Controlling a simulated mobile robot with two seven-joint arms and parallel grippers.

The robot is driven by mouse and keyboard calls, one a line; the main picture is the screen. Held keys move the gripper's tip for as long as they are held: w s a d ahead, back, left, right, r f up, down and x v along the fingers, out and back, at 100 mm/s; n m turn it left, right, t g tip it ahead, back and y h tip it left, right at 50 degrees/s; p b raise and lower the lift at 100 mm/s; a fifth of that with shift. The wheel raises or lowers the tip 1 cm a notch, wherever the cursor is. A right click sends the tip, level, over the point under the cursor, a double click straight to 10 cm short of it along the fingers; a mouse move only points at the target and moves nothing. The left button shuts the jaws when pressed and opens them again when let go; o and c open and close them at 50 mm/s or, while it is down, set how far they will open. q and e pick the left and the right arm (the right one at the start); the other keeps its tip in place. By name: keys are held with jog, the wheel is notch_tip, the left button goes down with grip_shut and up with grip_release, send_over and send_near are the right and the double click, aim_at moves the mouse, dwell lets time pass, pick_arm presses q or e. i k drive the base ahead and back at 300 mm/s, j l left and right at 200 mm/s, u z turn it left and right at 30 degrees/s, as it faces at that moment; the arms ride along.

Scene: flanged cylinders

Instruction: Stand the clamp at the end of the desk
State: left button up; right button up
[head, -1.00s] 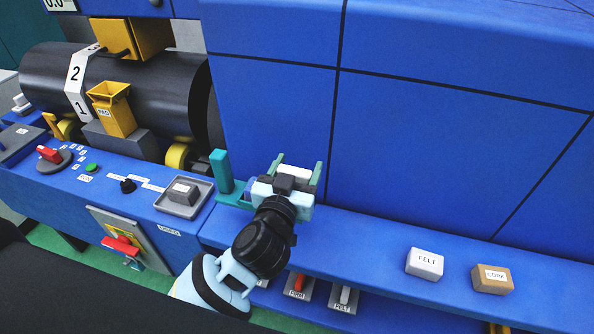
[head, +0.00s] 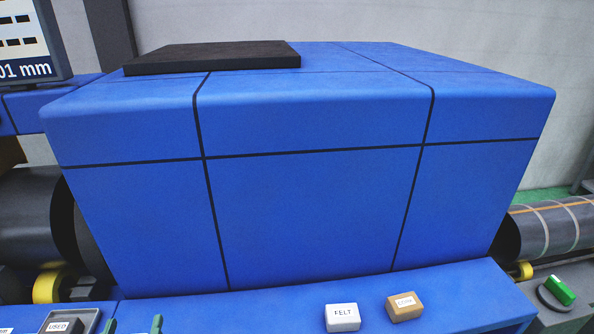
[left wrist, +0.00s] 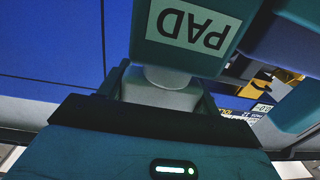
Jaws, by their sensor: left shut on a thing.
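In the left wrist view, a teal block with a white PAD label (left wrist: 188,28), upside down, fills the top centre, close to the camera. I take it to be part of the clamp; a pale grey round piece shows below it. More teal parts show at the right edge. My left gripper is shut on the clamp. In the head view, only the tips of my left gripper (head: 133,328) poke up at the bottom left edge, in front of the blue desk; the clamp cannot be made out there. My right gripper is not in view.
A white FELT block (head: 342,318) and a tan CORK block (head: 405,308) sit on the blue desk ledge (head: 240,308). The ledge right of CORK is clear. A large blue housing (head: 300,215) stands behind. A USED tray (head: 85,320) is at lower left, a green switch (head: 560,290) at far right.

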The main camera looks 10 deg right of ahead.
aim_at(470, 291)
jog(key=z, duration=1.2)
jog(key=i+l+z, duration=0.1)
jog(key=l, duration=0.3)
jog(key=i+l+z, duration=0.1)
jog(key=l, duration=0.3)
jog(key=i+l+z, duration=0.1)
jog(key=l, duration=0.25)
jog(key=i+l+z, duration=0.1)
jog(key=i+l, duration=0.15)
jog(key=i+l+z, duration=0.1)
jog(key=l, duration=0.35)
jog(key=i, duration=0.1)
